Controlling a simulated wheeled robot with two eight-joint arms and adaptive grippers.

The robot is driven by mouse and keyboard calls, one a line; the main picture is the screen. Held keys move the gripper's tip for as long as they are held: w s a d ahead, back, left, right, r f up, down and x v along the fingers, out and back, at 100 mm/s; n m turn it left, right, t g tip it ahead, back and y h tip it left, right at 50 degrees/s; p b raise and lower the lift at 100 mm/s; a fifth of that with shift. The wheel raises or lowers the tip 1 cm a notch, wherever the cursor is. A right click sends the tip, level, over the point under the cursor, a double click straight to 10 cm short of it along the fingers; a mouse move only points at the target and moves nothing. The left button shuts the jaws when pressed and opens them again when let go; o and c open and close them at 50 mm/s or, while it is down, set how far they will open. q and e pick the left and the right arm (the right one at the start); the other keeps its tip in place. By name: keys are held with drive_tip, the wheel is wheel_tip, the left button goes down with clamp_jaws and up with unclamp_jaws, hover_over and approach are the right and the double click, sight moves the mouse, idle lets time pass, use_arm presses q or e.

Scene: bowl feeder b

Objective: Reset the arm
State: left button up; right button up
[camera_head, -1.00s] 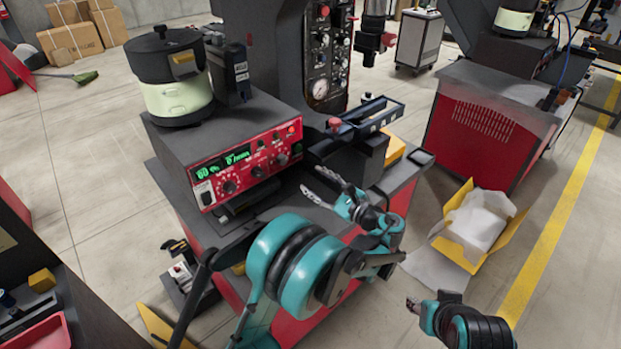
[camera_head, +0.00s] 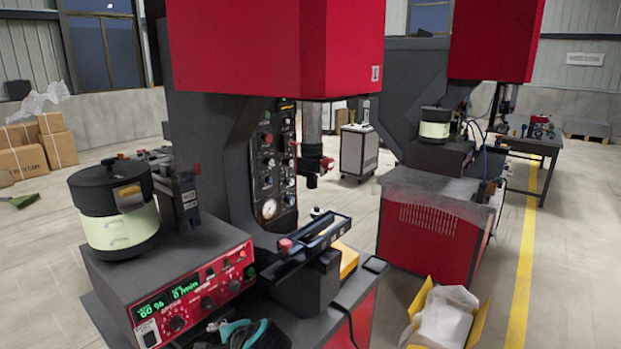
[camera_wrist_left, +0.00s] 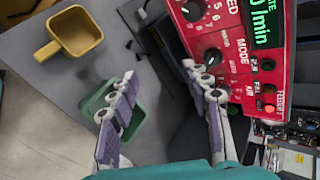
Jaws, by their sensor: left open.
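My left gripper (camera_head: 214,326) shows at the bottom edge of the head view, in front of the red control panel; only a small part of it is in frame. In the left wrist view my left gripper (camera_wrist_left: 159,70) has its two fingers well apart, with nothing between them. The red control panel (camera_wrist_left: 208,40) is close by on the right of that view. My right gripper is not in view.
A lidded bowl feeder (camera_head: 120,235) stands on the grey machine top. A yellow scoop-like container (camera_wrist_left: 76,32) and a green tray (camera_wrist_left: 138,118) lie near the left gripper. A yellow box (camera_head: 481,325) with white lining sits on the floor at right.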

use_arm(q)
drive_tip(key=s+d+f+n+h, duration=0.1)
drive_tip(key=s+f+n+h, duration=0.1)
drive_tip(key=s+n, duration=0.3)
drive_tip(key=s+d+f+n+h, duration=0.1)
drive_tip(key=s+n+h, duration=0.4)
drive_tip(key=s, duration=0.8)
drive_tip(key=shift+d+f+n+t, duration=0.3)
drive_tip(key=shift+d+f+n, duration=0.1)
drive_tip(key=shift+d+n, duration=0.25)
idle(5.5)
